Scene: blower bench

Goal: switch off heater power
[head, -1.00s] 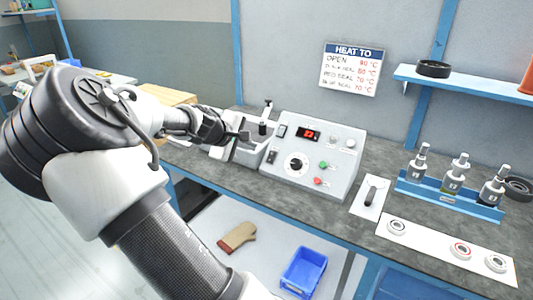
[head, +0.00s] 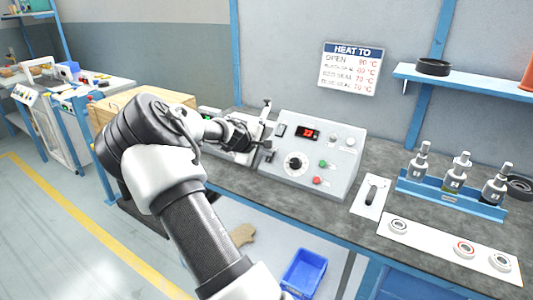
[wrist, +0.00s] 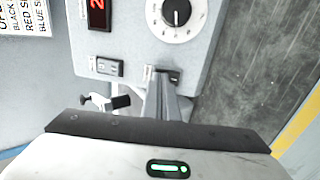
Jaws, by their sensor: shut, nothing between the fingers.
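The grey control box (head: 330,140) stands on the bench with a red display (head: 307,133) and a black dial (head: 294,163). An upper dark rocker switch (head: 281,130) is at its left edge; it also shows in the wrist view (wrist: 107,67). A lower dark rocker switch (head: 271,157) is below it and shows in the wrist view (wrist: 170,76). Labels are too small to read. My gripper (head: 260,148) is shut and empty. In the wrist view its fingertips (wrist: 163,78) are right at the lower switch and partly cover it. I cannot tell whether they touch it.
A metal fixture with an upright handle (head: 266,108) stands left of the box, close to my gripper. Green and red buttons (head: 318,181) are on the panel. A tool on a white card (head: 372,192) and a blue rack (head: 450,198) lie to the right.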

